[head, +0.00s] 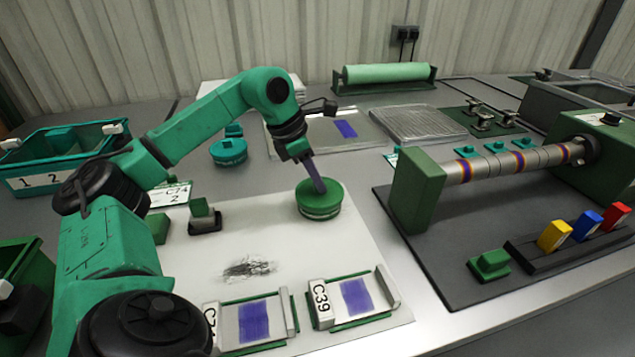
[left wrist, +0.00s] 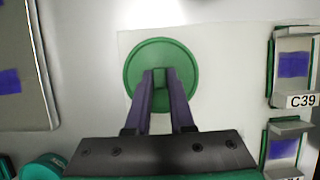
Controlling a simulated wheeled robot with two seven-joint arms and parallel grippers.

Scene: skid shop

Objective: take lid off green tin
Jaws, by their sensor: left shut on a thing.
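The green tin (head: 320,211) stands upright on the white sheet in the middle of the bench. Its round green lid (head: 333,190) sits on top; in the left wrist view the lid (left wrist: 161,52) shows from above with a small raised knob at its middle. My left gripper (head: 321,188) points down onto the lid from above. In the left wrist view its two fingers (left wrist: 160,85) are shut on the lid's knob. I cannot see any gap between lid and tin. My right gripper is in neither view.
Two framed holders with purple patches, one marked C39 (head: 353,298), lie at the sheet's front edge. A teal round tin (head: 229,152) stands behind left. A dark board with a roller (head: 510,164) and coloured blocks fills the right. A small green-topped block (head: 203,215) stands left of the tin.

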